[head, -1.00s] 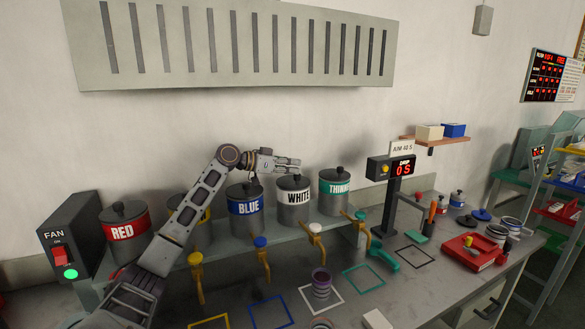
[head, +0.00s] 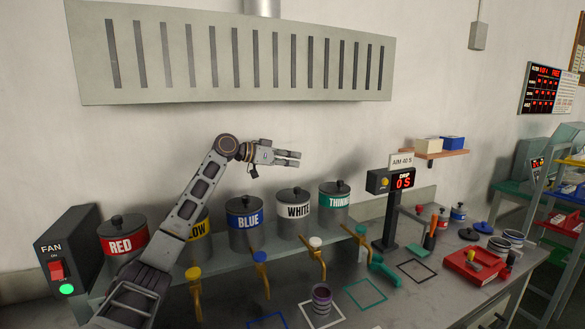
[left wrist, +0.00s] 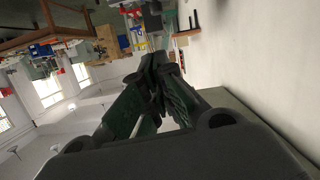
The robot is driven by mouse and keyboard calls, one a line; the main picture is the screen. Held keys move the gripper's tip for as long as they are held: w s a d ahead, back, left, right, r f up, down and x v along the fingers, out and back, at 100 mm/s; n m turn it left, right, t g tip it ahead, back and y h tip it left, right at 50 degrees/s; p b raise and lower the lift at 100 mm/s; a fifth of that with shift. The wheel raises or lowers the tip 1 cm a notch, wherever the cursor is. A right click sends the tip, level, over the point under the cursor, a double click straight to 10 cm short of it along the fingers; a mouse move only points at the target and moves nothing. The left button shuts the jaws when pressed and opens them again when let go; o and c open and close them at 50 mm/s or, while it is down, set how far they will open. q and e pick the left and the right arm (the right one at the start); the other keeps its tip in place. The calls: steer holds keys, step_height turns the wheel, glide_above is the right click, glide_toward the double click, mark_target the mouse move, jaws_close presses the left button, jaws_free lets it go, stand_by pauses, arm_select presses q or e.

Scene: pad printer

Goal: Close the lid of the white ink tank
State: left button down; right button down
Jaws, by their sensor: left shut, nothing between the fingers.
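The white ink tank (head: 293,215) stands on the shelf between the blue and thinner tanks. Its dark lid (head: 293,194) with a round knob lies flat on its top and looks closed. My left gripper (head: 298,158) is shut and empty, in the air above the white tank and apart from it. In the left wrist view its fingertips (left wrist: 160,62) meet with nothing between them. My right gripper is in neither view.
The red (head: 122,240), yellow (head: 197,230), blue (head: 245,222) and thinner (head: 334,206) tanks share the shelf. Taps hang below them. A striped cup (head: 321,298) stands under the white tap. The vent panel (head: 235,50) is on the wall above my gripper.

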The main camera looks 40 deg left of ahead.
arm_select(q)
steer(key=shift+r, duration=1.35)
